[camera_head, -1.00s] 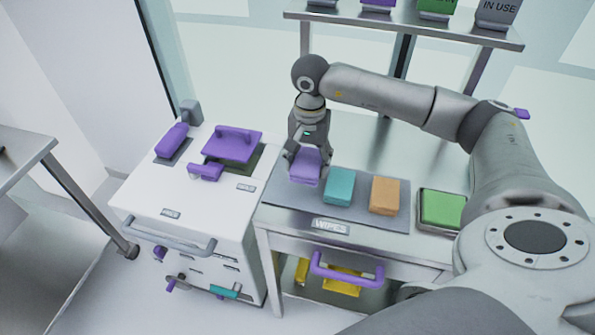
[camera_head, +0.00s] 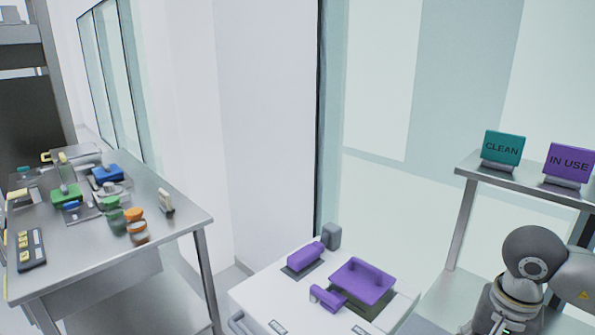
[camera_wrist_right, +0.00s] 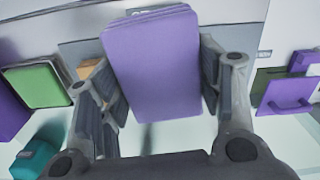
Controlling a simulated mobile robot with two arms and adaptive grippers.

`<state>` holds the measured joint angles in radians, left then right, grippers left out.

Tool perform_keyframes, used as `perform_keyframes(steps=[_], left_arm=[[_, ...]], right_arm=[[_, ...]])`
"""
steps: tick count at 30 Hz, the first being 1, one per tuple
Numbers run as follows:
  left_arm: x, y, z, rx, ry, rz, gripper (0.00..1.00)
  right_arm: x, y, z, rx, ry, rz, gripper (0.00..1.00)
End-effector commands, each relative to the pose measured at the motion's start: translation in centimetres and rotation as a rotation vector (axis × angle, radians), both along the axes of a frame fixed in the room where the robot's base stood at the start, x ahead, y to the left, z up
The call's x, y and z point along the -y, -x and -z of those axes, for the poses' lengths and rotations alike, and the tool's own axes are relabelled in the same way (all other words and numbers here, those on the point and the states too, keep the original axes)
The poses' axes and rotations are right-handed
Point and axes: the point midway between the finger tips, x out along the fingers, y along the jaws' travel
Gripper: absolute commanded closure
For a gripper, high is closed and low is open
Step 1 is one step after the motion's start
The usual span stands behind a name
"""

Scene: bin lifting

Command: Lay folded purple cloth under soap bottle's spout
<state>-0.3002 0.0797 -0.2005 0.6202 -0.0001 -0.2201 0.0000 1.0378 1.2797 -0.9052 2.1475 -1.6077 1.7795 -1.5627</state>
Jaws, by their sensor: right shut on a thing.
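The folded purple cloth (camera_wrist_right: 152,62) fills the middle of the right wrist view. My right gripper (camera_wrist_right: 163,85) is shut on it, with one finger along each side. In the head view only my right wrist (camera_head: 510,300) shows at the lower right edge; its fingers and the cloth are out of that view. I cannot clearly pick out the soap bottle or its spout among the small items on the left table (camera_head: 185,222). My left gripper is not in view.
A white cabinet (camera_head: 255,295) with a purple tray (camera_head: 362,280) and purple handled items stands at the lower middle. The left table carries green and orange-lidded jars (camera_head: 135,222) and a blue item (camera_head: 107,173). A shelf with signs (camera_head: 502,148) stands right.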

Motion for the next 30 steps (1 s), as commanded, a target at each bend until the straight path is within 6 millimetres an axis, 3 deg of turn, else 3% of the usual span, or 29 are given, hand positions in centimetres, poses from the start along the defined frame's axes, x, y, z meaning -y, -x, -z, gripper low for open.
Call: perform_keyframes(steps=[9, 15, 25, 30], left_arm=[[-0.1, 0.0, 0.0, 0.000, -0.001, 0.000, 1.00], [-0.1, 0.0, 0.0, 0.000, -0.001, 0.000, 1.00], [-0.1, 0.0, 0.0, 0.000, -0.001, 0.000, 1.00], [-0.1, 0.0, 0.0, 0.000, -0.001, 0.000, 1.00]], right_arm=[[-9.6, 0.3, 3.4, -0.004, -0.007, -0.504, 0.62], [-13.1, 1.0, 4.3, 0.004, -0.002, -0.714, 0.62], [-13.9, 1.2, 4.5, 0.007, 0.000, -0.760, 0.62], [-13.1, 0.4, 3.6, 0.010, 0.002, -0.620, 0.62]])
